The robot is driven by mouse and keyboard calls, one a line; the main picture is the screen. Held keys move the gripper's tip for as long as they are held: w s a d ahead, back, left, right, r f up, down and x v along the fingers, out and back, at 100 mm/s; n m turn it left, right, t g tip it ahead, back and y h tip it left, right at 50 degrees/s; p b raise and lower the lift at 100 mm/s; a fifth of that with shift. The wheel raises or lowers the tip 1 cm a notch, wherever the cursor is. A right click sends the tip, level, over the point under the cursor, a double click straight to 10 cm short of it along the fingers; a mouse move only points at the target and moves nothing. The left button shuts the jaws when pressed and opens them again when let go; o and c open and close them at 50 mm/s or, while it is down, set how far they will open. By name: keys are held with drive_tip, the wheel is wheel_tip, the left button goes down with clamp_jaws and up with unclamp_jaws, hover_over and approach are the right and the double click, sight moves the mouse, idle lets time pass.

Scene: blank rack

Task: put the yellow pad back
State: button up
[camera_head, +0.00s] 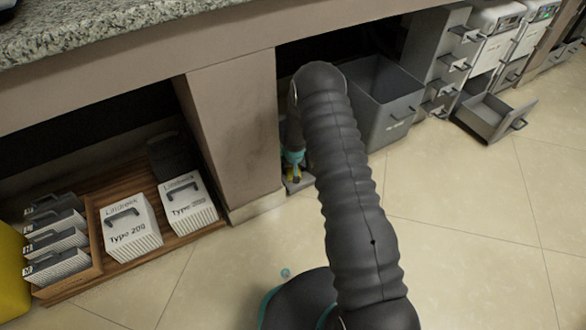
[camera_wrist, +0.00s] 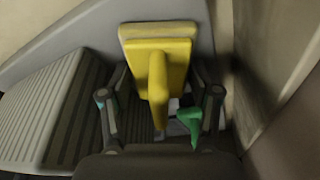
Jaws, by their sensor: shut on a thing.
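The yellow pad (camera_wrist: 176,55) shows in the wrist view, a flat block with a pale edge and an upright handle. My gripper (camera_wrist: 158,96) is shut on it, with one finger on each side; the exact contact at the handle is not clear. A green object (camera_wrist: 190,120) shows beside the handle, close to the right finger. In the head view my arm hides most of the pad and only the teal end of my gripper (camera_head: 292,160) shows, low beside the cabinet post.
A grey ribbed case (camera_wrist: 50,110) lies left of the pad, and a wall or panel (camera_wrist: 285,75) stands close on the right. White labelled cases (camera_head: 130,228) stand on a wooden board (camera_head: 200,236). A grey bin (camera_head: 395,110) and an open drawer (camera_head: 490,118) are at right.

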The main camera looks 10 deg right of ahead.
drive_tip(key=o, duration=0.9)
drive_tip(key=p+v, duration=0.1)
drive_tip(key=v, duration=1.1)
drive_tip(key=shift+r+p, duration=0.2)
drive_tip(key=shift+p, duration=0.2)
drive_tip(key=s+r, duration=0.4)
drive_tip(key=r, duration=0.6)
drive_tip(key=s+r+t, duration=0.1)
drive_tip(key=s+r, duration=0.3)
drive_tip(key=r, duration=0.6)
drive_tip(key=s+r, duration=0.5)
drive_tip(key=r, duration=0.5)
drive_tip(key=shift+n+t, duration=0.4)
drive_tip(key=shift+t, duration=0.4)
drive_tip(key=s+r, duration=0.3)
drive_tip(key=s, duration=0.5)
drive_tip(key=s+r, duration=0.4)
drive_tip(key=s, duration=0.4)
drive_tip(key=s+r, duration=0.3)
drive_tip(key=s, duration=0.5)
drive_tip(key=shift+s+d+r, duration=0.15)
drive_tip(key=shift+s+r, duration=0.2)
